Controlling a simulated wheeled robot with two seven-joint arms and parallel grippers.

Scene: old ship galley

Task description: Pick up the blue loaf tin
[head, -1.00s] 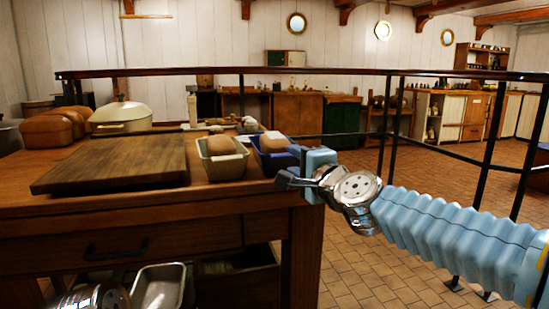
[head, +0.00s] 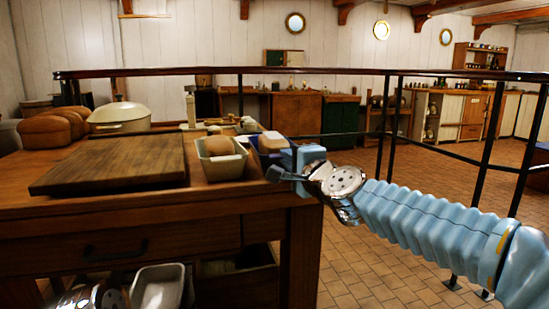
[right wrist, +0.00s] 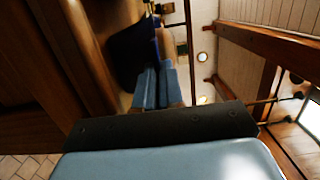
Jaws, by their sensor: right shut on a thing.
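The blue loaf tin (head: 262,159) stands at the right end of the wooden table, with a brown loaf (head: 272,141) in it. My right gripper (head: 284,171) is at the tin's near right side and hides part of it. In the right wrist view, its two light blue fingers (right wrist: 160,88) are close together at the dark blue tin (right wrist: 130,57), shut on its wall. I cannot tell whether the tin is clear of the tabletop. My left gripper is not in view; only a metal part of my left arm shows at the bottom left.
A cream loaf tin (head: 221,167) with a loaf stands just left of the blue tin. A cutting board (head: 115,163) covers much of the table (head: 215,193). A cream lidded pot (head: 120,115) and brown loaves (head: 48,128) are behind. A dark railing (head: 330,71) runs beyond the table.

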